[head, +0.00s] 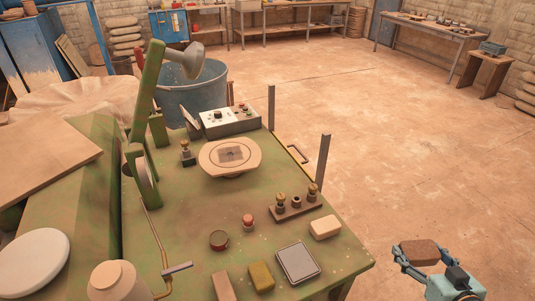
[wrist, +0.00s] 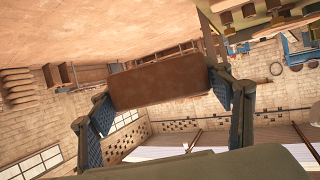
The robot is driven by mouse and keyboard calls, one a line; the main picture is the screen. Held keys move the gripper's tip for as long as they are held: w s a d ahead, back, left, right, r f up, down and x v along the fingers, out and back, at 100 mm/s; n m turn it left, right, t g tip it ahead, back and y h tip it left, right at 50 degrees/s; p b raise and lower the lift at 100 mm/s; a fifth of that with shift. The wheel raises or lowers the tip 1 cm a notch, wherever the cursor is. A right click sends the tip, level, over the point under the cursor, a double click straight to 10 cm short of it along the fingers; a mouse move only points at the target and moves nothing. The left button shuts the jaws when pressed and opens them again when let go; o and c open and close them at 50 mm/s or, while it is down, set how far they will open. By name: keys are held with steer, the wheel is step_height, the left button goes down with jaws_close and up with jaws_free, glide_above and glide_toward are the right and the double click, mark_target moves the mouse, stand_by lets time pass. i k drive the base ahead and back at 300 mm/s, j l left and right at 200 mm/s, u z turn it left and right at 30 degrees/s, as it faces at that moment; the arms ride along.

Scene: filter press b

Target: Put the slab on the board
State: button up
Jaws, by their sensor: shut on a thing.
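My gripper (head: 420,253) is shut on a brown slab (head: 418,246). It holds the slab level in the air, right of the green table's front right corner and clear of the table. In the wrist view the slab (wrist: 158,86) spans between the two finger pads, and nothing else touches it. A flat light-brown wooden board (head: 42,168) lies tilted at the far left in the head view, on the green press frame. It is bare and far from my gripper. The board cannot be made out in the wrist view.
The green table (head: 180,225) carries a round wooden disc (head: 229,156), a control box (head: 228,120), a strip with brass-topped posts (head: 296,204), a grey square plate (head: 297,263) and several small blocks. Two upright metal posts stand along its right edge. Open floor lies to the right.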

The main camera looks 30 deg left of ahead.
mark_target(230, 155)
steer(key=i+l, duration=0.2)
steer(key=l, duration=0.2)
steer(key=i+l, duration=0.25)
steer(key=l, duration=0.15)
steer(key=i+l, duration=0.2)
steer(key=l, duration=0.15)
steer(key=i+l, duration=0.2)
steer(key=i, duration=0.2)
steer(key=i+l, duration=0.2)
steer(key=i, duration=0.15)
steer(key=i+l+u, duration=0.1)
steer(key=i+u, duration=0.35)
steer(key=i, duration=0.45)
steer(key=i+u, duration=0.95)
steer(key=u, duration=0.15)
steer(key=i+l+u, duration=0.15)
steer(key=u, duration=0.3)
steer(key=i+u, duration=0.15)
steer(key=u, duration=0.35)
steer(key=i+u, duration=0.2)
steer(key=u, duration=0.25)
steer(key=i+l+u, duration=0.1)
steer(key=u, duration=0.4)
steer(key=i+l+u, duration=0.15)
steer(key=u, duration=0.35)
steer(key=i+l, duration=0.05)
